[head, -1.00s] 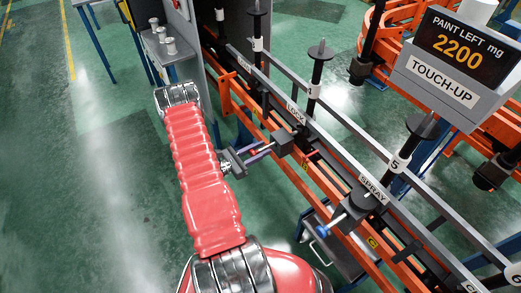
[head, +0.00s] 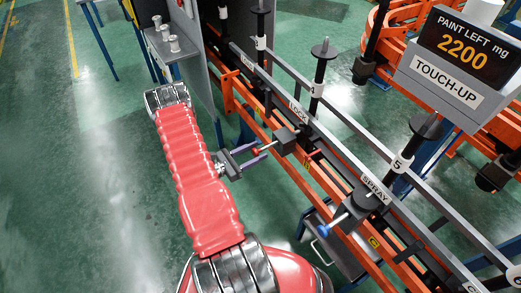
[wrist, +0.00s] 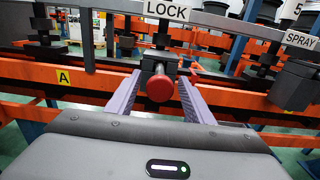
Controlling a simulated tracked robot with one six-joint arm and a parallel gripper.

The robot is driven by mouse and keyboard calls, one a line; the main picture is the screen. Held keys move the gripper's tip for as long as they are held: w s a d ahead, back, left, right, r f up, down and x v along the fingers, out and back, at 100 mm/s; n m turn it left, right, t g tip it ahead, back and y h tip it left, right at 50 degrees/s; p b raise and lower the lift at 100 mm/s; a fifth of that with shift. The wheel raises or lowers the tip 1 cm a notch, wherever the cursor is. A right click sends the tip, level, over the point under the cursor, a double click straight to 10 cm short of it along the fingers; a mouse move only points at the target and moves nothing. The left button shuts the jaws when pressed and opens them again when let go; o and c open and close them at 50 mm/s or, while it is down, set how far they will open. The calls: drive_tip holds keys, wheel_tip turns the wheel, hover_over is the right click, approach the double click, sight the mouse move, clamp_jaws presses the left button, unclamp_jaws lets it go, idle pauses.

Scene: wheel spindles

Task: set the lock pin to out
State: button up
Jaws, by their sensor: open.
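The lock pin's red knob (wrist: 160,88) sits on a short shaft in front of a dark block under the LOCK label (wrist: 167,11). In the head view, the red knob (head: 256,151) is at the left side of the dark block (head: 286,139), toward my arm. My gripper (wrist: 160,78) is open, with one purple finger on each side of the knob. A gap shows between the knob and each finger. It also shows in the head view (head: 259,151), reaching toward the rail from the left. How far the shaft is out cannot be told for sure.
Orange rails (wrist: 70,76) and black spindles (head: 319,73) line the conveyor. A TOUCH-UP display (head: 452,62) reads 2200. Green floor (head: 80,190) left of my arm is clear.

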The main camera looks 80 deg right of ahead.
drive_tip(key=v, duration=1)
drive_tip(key=shift+w+a, duration=0.2)
drive_tip(key=shift+w, duration=0.05)
idle(0.3)
drive_tip(key=s+a+f+m+y, duration=0.1)
drive_tip(key=s+a+m+y, duration=0.3)
drive_tip(key=a+y, duration=0.3)
drive_tip(key=w+a+r+m+t+y, duration=0.25)
drive_tip(key=w+a+r+t, duration=0.25)
drive_tip(key=w+a+r, duration=0.45)
drive_tip(key=w+a+r+m+t+y, duration=0.2)
drive_tip(key=w+a+r+m+t, duration=0.3)
drive_tip(key=a+r, duration=0.75)
drive_tip(key=a+r+n+t+y, duration=0.1)
drive_tip(key=a+r+n+t, duration=0.1)
drive_tip(key=a+r+t, duration=0.6)
drive_tip(key=a+r, duration=0.7)
drive_tip(key=r, duration=0.3)
drive_tip(key=shift+w+a+r+n+t, duration=0.25)
drive_tip(key=shift+w+a+n+t, duration=0.05)
drive_tip(key=shift+w+a+n, duration=0.1)
